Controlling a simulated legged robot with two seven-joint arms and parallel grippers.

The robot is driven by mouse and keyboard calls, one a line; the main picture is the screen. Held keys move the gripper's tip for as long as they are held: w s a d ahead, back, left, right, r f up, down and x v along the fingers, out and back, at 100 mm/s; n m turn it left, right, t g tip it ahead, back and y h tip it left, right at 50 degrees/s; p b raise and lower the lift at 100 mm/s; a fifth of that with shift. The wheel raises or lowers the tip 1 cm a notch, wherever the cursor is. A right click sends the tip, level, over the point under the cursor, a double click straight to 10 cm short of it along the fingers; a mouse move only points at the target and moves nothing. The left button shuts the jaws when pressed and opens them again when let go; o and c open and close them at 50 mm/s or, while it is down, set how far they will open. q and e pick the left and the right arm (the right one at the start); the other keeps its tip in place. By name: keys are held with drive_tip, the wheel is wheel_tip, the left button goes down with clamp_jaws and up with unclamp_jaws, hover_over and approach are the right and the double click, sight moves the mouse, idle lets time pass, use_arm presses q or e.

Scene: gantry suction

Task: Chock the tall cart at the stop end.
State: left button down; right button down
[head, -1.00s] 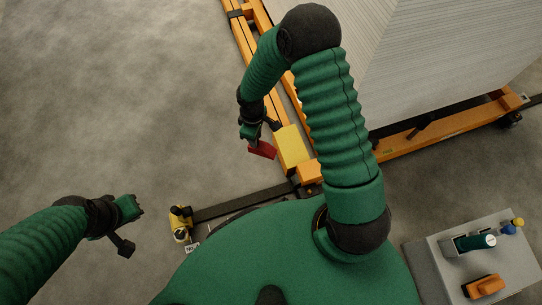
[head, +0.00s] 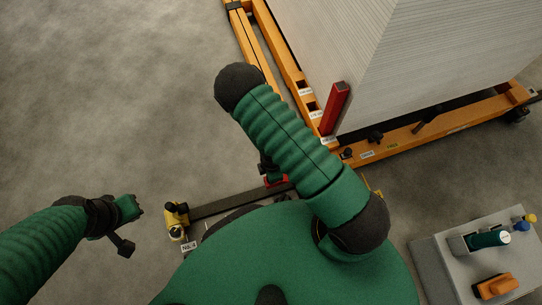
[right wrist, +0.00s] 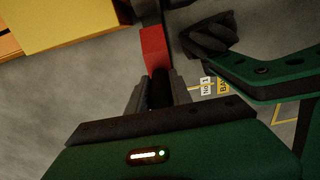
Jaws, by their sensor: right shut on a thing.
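The tall cart (head: 405,140) has an orange frame under a tall pale load and stands at the upper right of the head view. My right gripper (head: 272,176) is low beside a dark rail (head: 225,203), left of the cart's near corner and partly hidden by my arm. In the right wrist view my right gripper (right wrist: 159,92) is shut on a small red block (right wrist: 154,44), which also shows in the head view (head: 277,181).
A red post (head: 334,110) stands at the cart's near-left corner. A yellow fitting (head: 175,220) with a white tag sits at the rail's left end. A grey bench (head: 465,270) at lower right holds a teal-handled tool and an orange item. Floor at left is clear.

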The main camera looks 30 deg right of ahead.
drive_tip(key=f+b, duration=0.1)
drive_tip(key=f, duration=0.1)
drive_tip(key=f+b, duration=0.2)
drive_tip(key=d+f+b, duration=0.1)
drive_tip(key=f, duration=0.1)
drive_tip(key=shift+s+f+b, duration=0.1)
drive_tip(key=shift+f+b, duration=0.3)
drive_tip(key=shift+d+f, duration=0.15)
drive_tip(key=shift+f, duration=0.25)
drive_tip(key=shift+s+d+f+b, duration=0.15)
drive_tip(key=shift+d+f+b, duration=0.2)
drive_tip(key=shift+d, duration=0.3)
drive_tip(key=shift+f, duration=0.2)
drive_tip(key=c, duration=1.1)
unclamp_jaws()
wheel_tip(320, 180, up, 17)
drive_tip(key=p, duration=1)
drive_tip(key=shift+f, duration=0.15)
